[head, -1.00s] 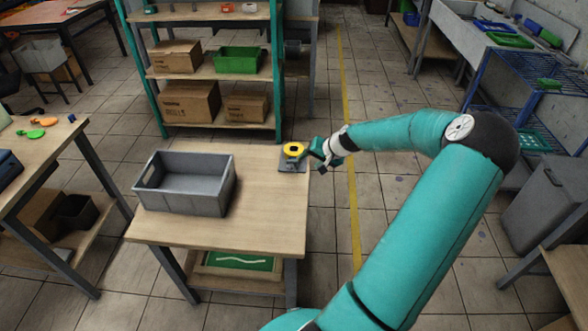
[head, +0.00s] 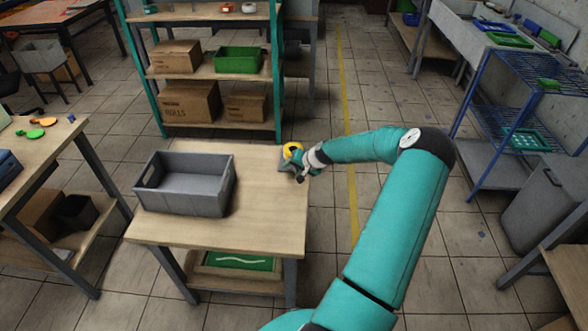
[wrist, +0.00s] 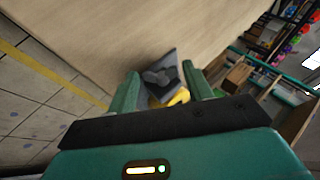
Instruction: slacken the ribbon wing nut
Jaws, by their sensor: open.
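The ribbon wing nut is not clearly made out. A yellow ring-shaped part (head: 292,149) sits on a small dark grey base at the table's far right corner. In the wrist view the grey base (wrist: 174,62) lies ahead between the fingers, with a bit of the yellow part (wrist: 181,97) near the right finger, partly hidden by my gripper. My gripper (head: 297,174) is just on the near side of the yellow part. In the wrist view my gripper (wrist: 162,82) has its two green fingers apart, with no object seen held between them.
The wooden table (head: 220,238) carries a grey open crate (head: 185,183) on its left. Bare tabletop lies between the crate and the base. A shelf with boxes (head: 190,100) stands behind the table.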

